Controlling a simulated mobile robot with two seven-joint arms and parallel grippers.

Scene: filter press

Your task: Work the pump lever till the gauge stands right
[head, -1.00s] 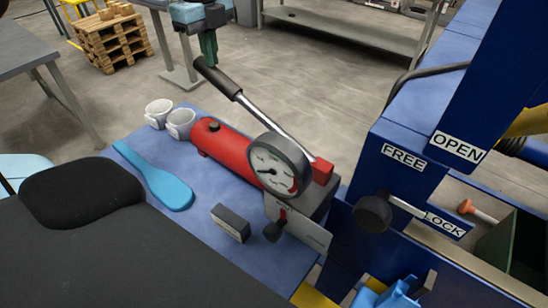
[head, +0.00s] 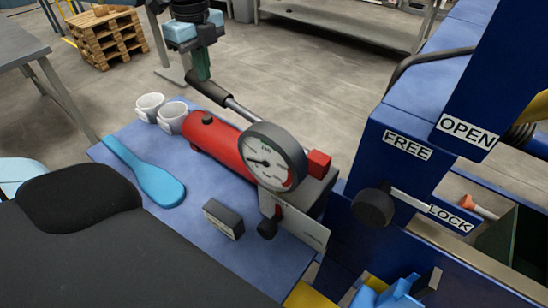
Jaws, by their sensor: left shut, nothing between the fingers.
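The pump is a red cylinder (head: 215,146) on a blue bench top. Its lever (head: 207,88) has a black grip and a steel rod, and slants up to the left from the red pivot block (head: 318,164). My left gripper (head: 202,72), with green fingers, is shut and empty. Its fingertips are at the top of the black grip and seem to touch it. The round gauge (head: 268,160) faces me. Its needle points to the left side of the dial; a green mark shows near the top and red at the lower right.
Two white mugs (head: 150,106) stand behind the pump. A blue paddle-shaped thing (head: 155,180) and a small dark block (head: 223,218) lie in front. The blue press frame (head: 408,125), with a black knob (head: 374,207) and FREE, LOCK and OPEN labels, stands at right.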

